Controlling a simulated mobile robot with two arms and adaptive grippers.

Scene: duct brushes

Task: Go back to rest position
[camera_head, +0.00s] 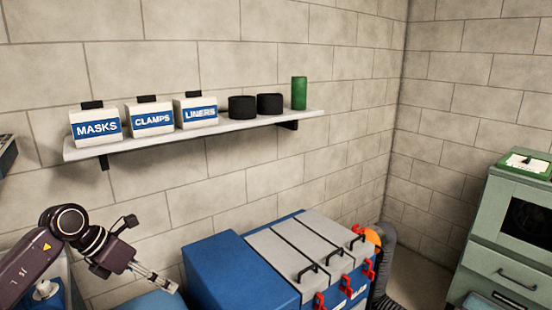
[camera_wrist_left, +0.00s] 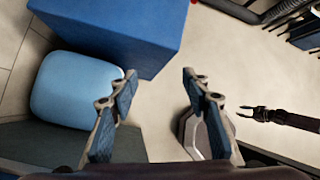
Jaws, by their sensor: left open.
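My left gripper (camera_head: 168,285) is open and empty at the lower left of the head view, to the left of a blue box. It hangs below the wall shelf, apart from it. In the left wrist view its two fingers (camera_wrist_left: 158,75) are spread with nothing between them but floor beyond. My right gripper is not in the head view. In the left wrist view a dark arm with a small forked tip (camera_wrist_left: 246,112) reaches in from the right, seemingly my right gripper; it is too small to tell its opening.
The wall shelf (camera_head: 225,132) holds boxes marked masks, clamps and liners, two black cylinders and a green cylinder (camera_head: 299,93). A blue box (camera_head: 228,272) and grey-lidded cases (camera_head: 300,250) stand below. A light blue rounded object (camera_wrist_left: 75,90) is near the gripper. A green cabinet (camera_head: 505,235) stands right.

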